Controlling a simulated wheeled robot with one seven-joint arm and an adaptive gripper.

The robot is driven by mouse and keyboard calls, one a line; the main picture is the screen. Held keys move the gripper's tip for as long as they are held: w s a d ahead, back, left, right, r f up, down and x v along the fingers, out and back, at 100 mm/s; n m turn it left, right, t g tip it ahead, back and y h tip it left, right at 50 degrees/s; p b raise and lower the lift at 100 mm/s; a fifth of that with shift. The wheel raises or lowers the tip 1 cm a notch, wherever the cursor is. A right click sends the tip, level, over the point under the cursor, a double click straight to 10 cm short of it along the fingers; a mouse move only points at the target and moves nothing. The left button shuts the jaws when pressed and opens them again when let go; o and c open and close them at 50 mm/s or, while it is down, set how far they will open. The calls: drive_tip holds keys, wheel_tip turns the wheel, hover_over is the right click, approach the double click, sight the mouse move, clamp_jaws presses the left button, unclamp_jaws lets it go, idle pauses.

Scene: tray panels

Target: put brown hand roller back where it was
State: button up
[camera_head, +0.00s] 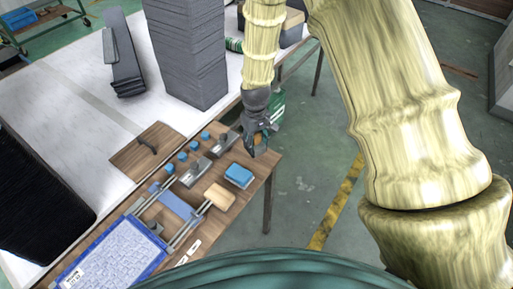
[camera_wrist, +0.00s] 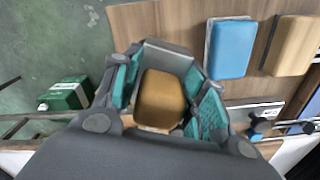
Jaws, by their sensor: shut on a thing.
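My gripper (camera_head: 256,143) is over the right edge of the wooden table in the head view. In the wrist view my gripper (camera_wrist: 160,100) is shut on the brown hand roller (camera_wrist: 160,98), a rounded brown block between teal finger pads. Only a small brown patch of the roller (camera_head: 258,139) shows in the head view. A blue block on a light base (camera_head: 239,175) and a tan block (camera_head: 220,196) lie on the table nearby. The blue block (camera_wrist: 232,48) and the tan block (camera_wrist: 292,46) also show in the wrist view. How high the roller is held is unclear.
Small blue-topped items and grey metal pieces (camera_head: 197,171) stand left of my gripper. A wooden board with a dark handle (camera_head: 148,148) lies further left. A blue-framed tray (camera_head: 105,250) is at the near left. Tall grey stacks (camera_head: 189,55) stand behind. Bare tabletop (camera_head: 262,165) shows at the right edge.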

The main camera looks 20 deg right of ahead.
drive_tip(key=p, duration=0.1)
hover_over(256, 159)
drive_tip(key=shift+w+d+f, duration=0.1)
drive_tip(key=shift+f, duration=2)
drive_tip(key=shift+s+f, duration=0.3)
drive_tip(key=shift+f, duration=0.3)
drive_tip(key=o, duration=0.8)
drive_tip(key=shift+f, duration=0.15)
drive_tip(key=shift+o, duration=0.6)
drive_tip(key=shift+w+f, duration=0.15)
drive_tip(key=shift+w, duration=0.05)
drive_tip(key=shift+s+r, duration=0.1)
drive_tip(key=shift+r, duration=0.15)
